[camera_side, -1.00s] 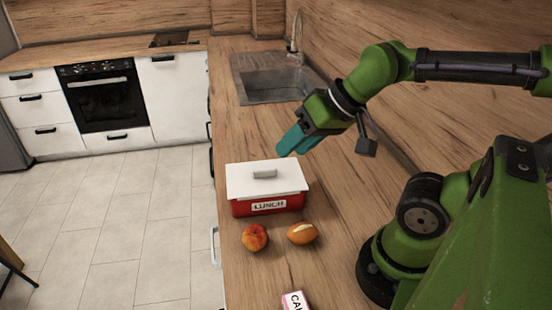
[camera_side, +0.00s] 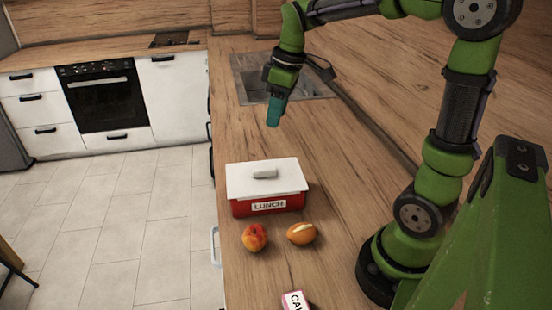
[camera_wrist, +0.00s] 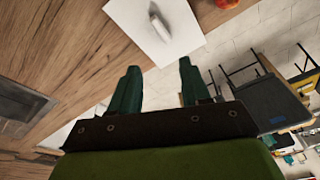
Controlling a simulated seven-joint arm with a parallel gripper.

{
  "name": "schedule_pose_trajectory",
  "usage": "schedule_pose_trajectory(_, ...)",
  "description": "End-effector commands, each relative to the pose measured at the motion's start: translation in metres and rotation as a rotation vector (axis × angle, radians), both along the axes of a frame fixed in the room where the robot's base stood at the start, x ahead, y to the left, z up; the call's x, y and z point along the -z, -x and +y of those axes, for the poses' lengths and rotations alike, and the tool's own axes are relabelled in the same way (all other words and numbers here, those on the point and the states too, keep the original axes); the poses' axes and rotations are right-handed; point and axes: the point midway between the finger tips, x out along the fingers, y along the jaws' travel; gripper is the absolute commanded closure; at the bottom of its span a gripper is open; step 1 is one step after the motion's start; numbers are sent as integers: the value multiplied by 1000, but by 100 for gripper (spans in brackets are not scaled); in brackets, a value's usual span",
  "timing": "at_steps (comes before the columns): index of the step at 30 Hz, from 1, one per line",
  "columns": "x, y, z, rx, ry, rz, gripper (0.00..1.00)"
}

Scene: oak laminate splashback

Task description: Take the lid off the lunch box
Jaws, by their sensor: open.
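The lunch box (camera_side: 238,209) is red with a "LUNCH" label and stands on the wooden counter. Its white lid (camera_side: 240,183) lies flat on top, with a light grey bar handle (camera_side: 265,173) in the middle. In the wrist view the lid (camera_wrist: 180,45) and its handle (camera_wrist: 160,27) show at the top, ahead of the fingers. My gripper (camera_side: 273,122) points down above the counter, behind the box and higher than the lid, apart from it. In the wrist view its two teal fingers (camera_wrist: 158,82) are spread with nothing between them.
A peach (camera_side: 255,237) and an orange-brown fruit or bread roll (camera_side: 302,233) lie just in front of the box. A small carton (camera_side: 295,301) is at the front edge of view. A sink (camera_side: 305,85) is set in the counter behind. Counter right of the box is clear.

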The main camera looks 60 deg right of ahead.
Motion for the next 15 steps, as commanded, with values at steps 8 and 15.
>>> schedule_pose_trajectory(8, -15, -7, -7, -378, 43, 25, 53)
schedule_pose_trajectory(15, 9, -7, -3, -432, 43, 30, 53)
